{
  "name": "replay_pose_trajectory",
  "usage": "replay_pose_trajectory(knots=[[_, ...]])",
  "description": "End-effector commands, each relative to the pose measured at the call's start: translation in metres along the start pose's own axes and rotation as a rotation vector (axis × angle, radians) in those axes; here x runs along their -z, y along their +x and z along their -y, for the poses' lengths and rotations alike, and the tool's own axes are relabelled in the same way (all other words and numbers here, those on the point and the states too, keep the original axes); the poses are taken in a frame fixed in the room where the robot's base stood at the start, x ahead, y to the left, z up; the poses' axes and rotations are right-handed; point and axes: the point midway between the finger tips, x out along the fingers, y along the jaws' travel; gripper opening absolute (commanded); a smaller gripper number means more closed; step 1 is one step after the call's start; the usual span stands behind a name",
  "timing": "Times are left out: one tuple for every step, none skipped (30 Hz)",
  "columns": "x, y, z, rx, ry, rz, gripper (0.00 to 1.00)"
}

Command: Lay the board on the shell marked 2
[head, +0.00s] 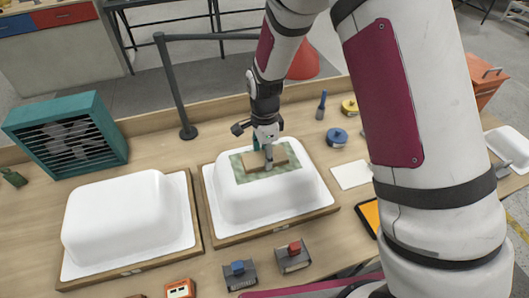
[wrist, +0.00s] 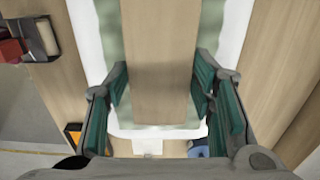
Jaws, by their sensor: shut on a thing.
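My gripper (head: 266,149) is shut on the wooden board (head: 280,156), over the top of the middle white shell (head: 235,205). In the wrist view the board (wrist: 160,60) runs between the green-padded fingers (wrist: 160,85). A mottled green sheet (head: 290,180) lies on this shell's top, under the board. The board looks at or just above the sheet; I cannot tell whether they touch. Another white shell (head: 115,215) stands to the left with a bare top. Each shell sits upside down on a wooden base. The number marks are too small to read.
A teal slatted box (head: 68,135) stands at the back left. A blue-topped block (head: 239,274) and a red-topped block (head: 294,256) sit in front of the middle shell. A blue roll (head: 337,137), a yellow roll (head: 350,107) and a white sheet (head: 350,174) lie to the right.

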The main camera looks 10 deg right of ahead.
Motion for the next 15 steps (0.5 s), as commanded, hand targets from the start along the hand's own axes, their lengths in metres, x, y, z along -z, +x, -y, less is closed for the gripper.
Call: replay_pose_trajectory(knots=[[0.0000,-0.0002,0.0001,0.000,0.000,0.000,0.19],[0.0000,-0.0002,0.0000,0.000,0.000,0.000,0.19],[0.0000,-0.0002,0.0000,0.000,0.000,0.000,0.19],[0.0000,-0.0001,0.0000,0.000,0.000,0.000,0.19],[0.0000,0.0000,0.0000,0.000,0.000,0.000,0.19],[0.0000,0.0002,0.0000,0.000,0.000,0.000,0.19],[0.0000,0.0004,0.0000,0.000,0.000,0.000,0.19],[0.0000,0.0007,0.0000,0.000,0.000,0.000,0.19],[0.0000,0.0010,-0.0001,0.000,0.000,0.000,0.19],[0.0000,0.0013,-0.0001,0.000,-0.001,0.000,0.19],[0.0000,0.0016,-0.0001,0.000,-0.001,0.000,0.19],[0.0000,0.0020,-0.0001,0.000,-0.001,0.000,0.19],[0.0000,0.0023,-0.0001,0.000,-0.001,0.000,0.19],[0.0000,0.0026,-0.0002,0.000,-0.001,0.000,0.19],[0.0000,0.0031,-0.0002,-0.001,-0.001,-0.001,0.19]])
